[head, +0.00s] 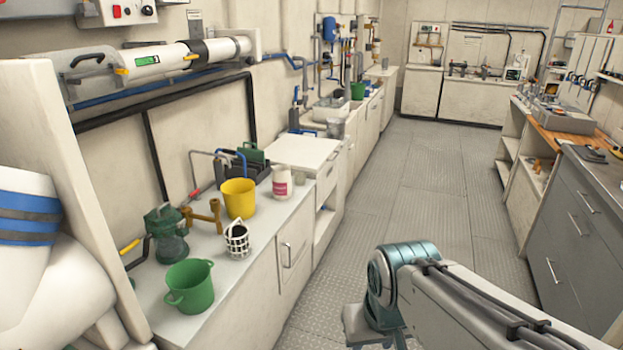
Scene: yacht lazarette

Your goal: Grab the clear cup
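A small greyish, partly see-through vessel (336,127) stands on the left-hand counter run, beside the sink and beyond the white raised worktop. It looks like a clear cup, but it is too small to be sure. My arm reaches in from the lower right over the floor, with a teal joint showing. My gripper's fingers are not in view, so their state does not show. The vessel is well ahead of my arm and apart from it.
Grey drawers (570,235) stand right. The aisle floor (415,185) is clear.

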